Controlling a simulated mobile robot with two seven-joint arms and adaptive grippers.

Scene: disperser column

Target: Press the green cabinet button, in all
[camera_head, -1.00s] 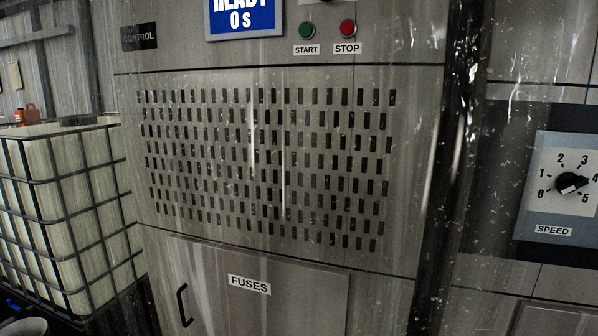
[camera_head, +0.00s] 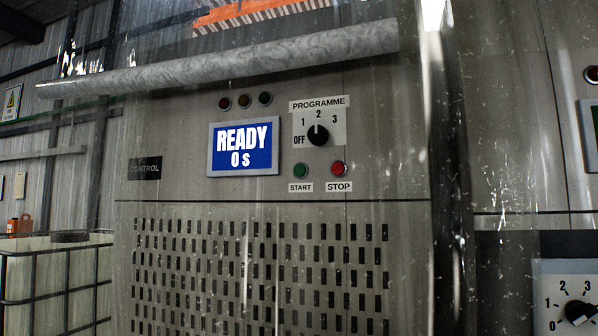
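The green button (camera_head: 300,170) is on the front of the grey control cabinet (camera_head: 200,100), above a white START label. A red button (camera_head: 339,168) with a STOP label is just to its right. A blue display (camera_head: 243,147) to the left of the buttons reads READY and 0 s. Neither of my grippers shows in the head view.
A programme dial (camera_head: 318,135) sits above the buttons, its pointer at about 2. A grey pipe-like bar (camera_head: 220,65) crosses in front of the cabinet's top. A caged container (camera_head: 60,280) stands at lower left. A speed dial (camera_head: 579,312) is at lower right.

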